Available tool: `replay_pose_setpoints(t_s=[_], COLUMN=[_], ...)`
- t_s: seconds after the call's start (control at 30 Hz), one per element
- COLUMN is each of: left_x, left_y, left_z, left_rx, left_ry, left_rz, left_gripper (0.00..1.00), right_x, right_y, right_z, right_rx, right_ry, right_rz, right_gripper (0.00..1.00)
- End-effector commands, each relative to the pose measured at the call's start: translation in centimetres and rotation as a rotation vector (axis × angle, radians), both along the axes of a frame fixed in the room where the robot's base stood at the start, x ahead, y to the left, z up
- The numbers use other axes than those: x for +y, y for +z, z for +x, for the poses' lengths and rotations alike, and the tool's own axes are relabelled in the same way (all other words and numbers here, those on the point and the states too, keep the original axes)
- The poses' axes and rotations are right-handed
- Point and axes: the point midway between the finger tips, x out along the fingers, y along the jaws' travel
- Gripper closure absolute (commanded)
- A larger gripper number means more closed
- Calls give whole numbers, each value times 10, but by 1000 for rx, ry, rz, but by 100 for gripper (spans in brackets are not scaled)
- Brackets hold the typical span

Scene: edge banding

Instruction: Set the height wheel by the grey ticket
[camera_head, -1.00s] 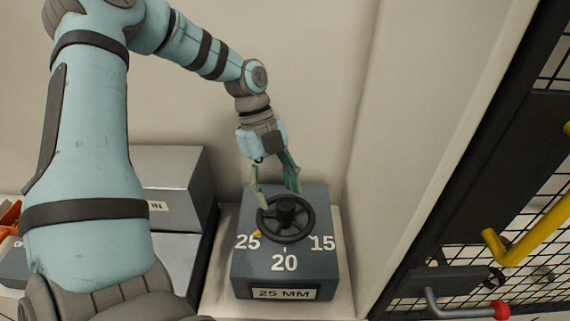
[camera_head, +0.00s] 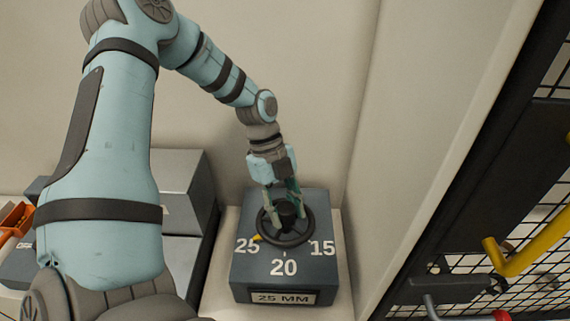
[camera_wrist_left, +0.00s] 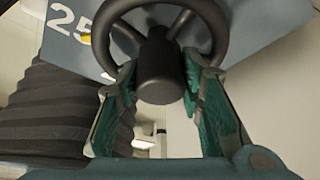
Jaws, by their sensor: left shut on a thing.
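The black height wheel (camera_head: 303,233) sits on top of a dark grey box (camera_head: 250,274) marked 25, 20 and 15. Its yellow pointer (camera_head: 257,238) is beside the 25. A ticket (camera_head: 283,297) on the box's front reads 25 MM. My left gripper (camera_head: 285,208) is shut on the wheel's central hub, with a finger on each side; in the left wrist view the hub (camera_wrist_left: 161,72) stands between the green fingers. The yellow pointer (camera_wrist_left: 87,39) shows there by the 25. My right gripper is not in view.
Grey metal boxes (camera_head: 185,190) stand left of the dial box. An orange item (camera_head: 14,218) is at the far left. A pale wall rises behind and to the right. A black mesh frame with a yellow handle (camera_head: 530,250) is at the right.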

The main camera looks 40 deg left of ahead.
Motion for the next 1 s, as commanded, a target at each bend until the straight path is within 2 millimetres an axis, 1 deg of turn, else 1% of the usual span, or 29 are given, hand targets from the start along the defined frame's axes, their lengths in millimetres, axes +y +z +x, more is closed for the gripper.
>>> replay_pose_setpoints(t_s=[0.27,0.5,0.6,1.0], left_x=[0,-1,-1,-2], left_y=[-3,-5,-3,0], left_z=[-1,-1,-1,-3], left_rx=[2,1,1,3], left_ry=[53,196,279,650], left_rz=[-3,-4,-4,-4], left_gripper=[94,94,93,94], right_x=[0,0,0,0], right_y=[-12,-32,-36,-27], right_z=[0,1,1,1], right_rx=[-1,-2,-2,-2], right_ry=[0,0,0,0], right_rz=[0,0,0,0], right_gripper=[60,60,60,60])
